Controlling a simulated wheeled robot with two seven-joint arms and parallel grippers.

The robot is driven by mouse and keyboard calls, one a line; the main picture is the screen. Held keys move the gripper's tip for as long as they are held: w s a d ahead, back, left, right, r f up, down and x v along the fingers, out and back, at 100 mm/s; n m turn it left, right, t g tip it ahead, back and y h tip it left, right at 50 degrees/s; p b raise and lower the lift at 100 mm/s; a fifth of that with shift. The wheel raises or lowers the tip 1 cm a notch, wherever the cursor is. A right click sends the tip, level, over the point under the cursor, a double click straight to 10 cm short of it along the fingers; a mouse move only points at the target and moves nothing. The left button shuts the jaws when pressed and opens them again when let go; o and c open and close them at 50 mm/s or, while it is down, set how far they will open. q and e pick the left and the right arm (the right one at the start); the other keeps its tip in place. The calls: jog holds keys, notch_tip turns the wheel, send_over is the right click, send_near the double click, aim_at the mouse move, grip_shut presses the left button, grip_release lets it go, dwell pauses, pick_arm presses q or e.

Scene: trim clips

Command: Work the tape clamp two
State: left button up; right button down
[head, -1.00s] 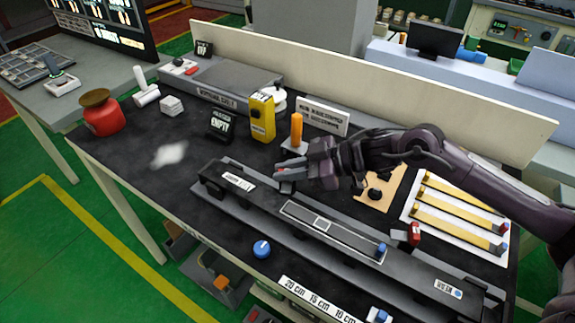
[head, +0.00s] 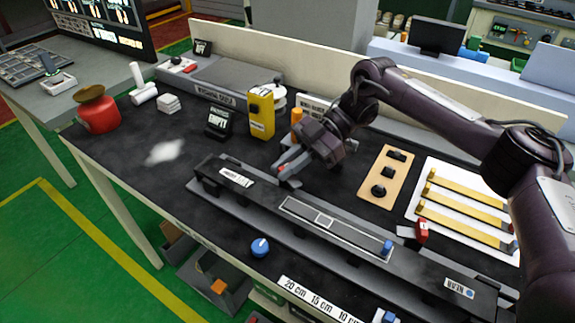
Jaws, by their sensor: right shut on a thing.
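A long dark rail fixture (head: 262,203) with a pale-outlined middle section lies along the front of the black-topped bench. A red-tipped grey clamp part (head: 281,169) shows at its back edge, at the fingertips of my right gripper (head: 292,165). My right gripper is shut on this part, and the fingers partly hide it. A second red clamp (head: 422,232) stands farther right behind the rail, apart from the gripper. I cannot read a number on either clamp. My left gripper is not in view.
Behind my right gripper stand an orange cylinder (head: 297,117) and a yellow box (head: 261,116). A wooden plate with black knobs (head: 384,178) and a white board with yellow strips (head: 470,200) lie to the right. A blue knob (head: 260,247) sits in front. The bench's left part has free room.

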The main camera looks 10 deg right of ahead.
jog(key=shift+n+g, duration=0.4)
jog(key=shift+g, duration=0.1)
dwell(0.3)
jog(key=c, duration=1.4)
grip_release()
jog(key=shift+c, duration=0.2)
jog(key=v, duration=0.7)
jog(key=shift+w+d+r, duration=0.2)
jog(key=shift+d, duration=0.05)
